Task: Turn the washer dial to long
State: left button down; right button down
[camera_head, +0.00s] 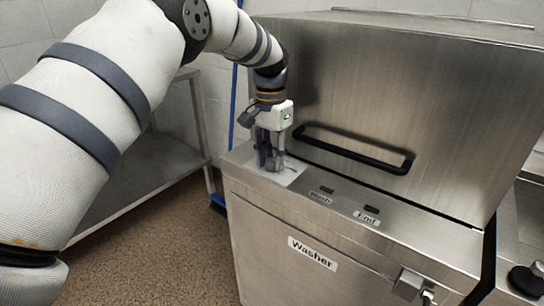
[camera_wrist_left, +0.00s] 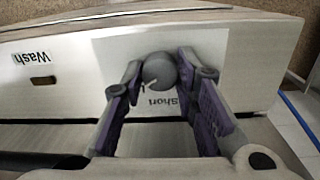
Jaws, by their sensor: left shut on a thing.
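The grey round washer dial (camera_wrist_left: 160,69) sits on a pale plate on the washer's top ledge. A short white pointer mark on it points down-left in the left wrist view. An upside-down label "Short" (camera_wrist_left: 158,102) is printed beside it; a "Long" label is not visible. My left gripper (camera_head: 270,164) reaches down onto the dial plate (camera_head: 290,175), its purple-padded fingers on either side of the dial and shut on it. In the head view the fingers mostly hide the dial. The washer (camera_head: 300,225) is brushed steel. My right gripper is out of view.
The "Wash" button (camera_head: 326,189) and "End" button (camera_head: 371,209) lie right of the dial. A black handle bar (camera_head: 355,150) stands out from the panel behind. A metal shelf (camera_head: 150,165) stands at left, and a blue pole (camera_head: 233,100) behind the washer's left side.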

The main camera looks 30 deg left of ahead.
aim_at(271, 160)
pick_arm(q)
jog(key=c, duration=1.2)
grip_release()
jog(key=shift+f, duration=0.1)
jog(key=shift+c, duration=0.2)
notch_tip(271, 160, up, 12)
jog(key=shift+a, duration=0.15)
